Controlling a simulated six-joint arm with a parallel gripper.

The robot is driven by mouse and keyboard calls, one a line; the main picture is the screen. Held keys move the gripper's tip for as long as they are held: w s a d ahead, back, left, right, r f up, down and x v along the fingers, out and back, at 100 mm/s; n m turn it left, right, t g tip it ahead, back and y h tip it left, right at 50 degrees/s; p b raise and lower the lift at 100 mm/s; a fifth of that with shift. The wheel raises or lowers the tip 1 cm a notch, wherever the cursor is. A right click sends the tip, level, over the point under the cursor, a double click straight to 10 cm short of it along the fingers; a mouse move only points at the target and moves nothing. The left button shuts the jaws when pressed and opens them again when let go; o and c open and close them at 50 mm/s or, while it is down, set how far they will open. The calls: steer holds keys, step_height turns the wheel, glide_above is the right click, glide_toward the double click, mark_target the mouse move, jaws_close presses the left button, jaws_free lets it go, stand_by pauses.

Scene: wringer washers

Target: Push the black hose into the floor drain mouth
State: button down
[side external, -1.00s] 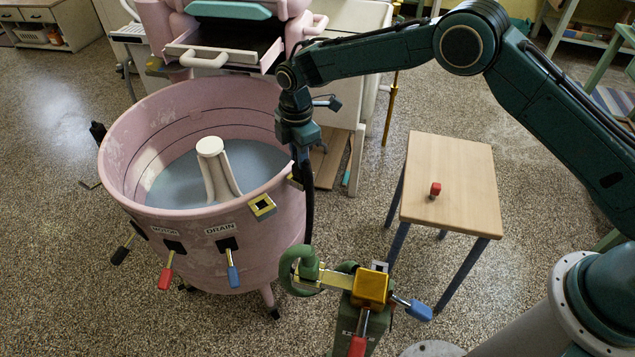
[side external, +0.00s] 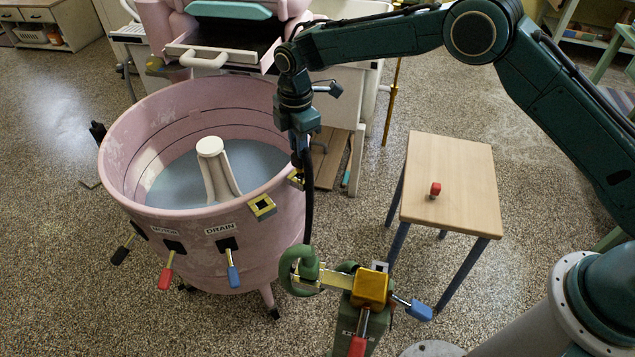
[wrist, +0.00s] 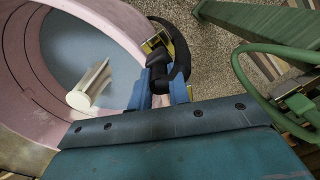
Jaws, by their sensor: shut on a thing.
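The black hose (side external: 308,205) hangs as a dark line along the right outside of the pink tub (side external: 285,235). My gripper (side external: 300,158) is beside the tub's right rim, pointing down and shut on the hose. In the wrist view, my gripper's blue fingers (wrist: 163,92) close on a thick black end of the hose, and the hose (wrist: 181,58) curves away beside a brass fitting (wrist: 152,42). The hose's lower end is hidden or hard to make out behind the green pipe. I cannot make out a floor drain mouth for certain.
A green curved pipe (side external: 290,268) and a brass valve block (side external: 370,287) with red and blue handles stand in front of the tub. A wooden table (side external: 455,185) with a small red object (side external: 435,189) is to the right. Speckled floor lies open between them.

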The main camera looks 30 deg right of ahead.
steer(key=shift+r, duration=0.9)
step_height(320, 180, up, 5)
steer(key=shift+f, duration=0.2)
steer(key=shift+s+d+r, duration=0.1)
steer(key=shift+d+r, duration=0.05)
steer(key=shift+r, duration=0.1)
steer(key=s+d+m, duration=1.7)
steer(key=m, duration=0.6)
step_height(320, 180, down, 38)
steer(key=shift+d, duration=0.15)
steer(key=shift+f, duration=0.3)
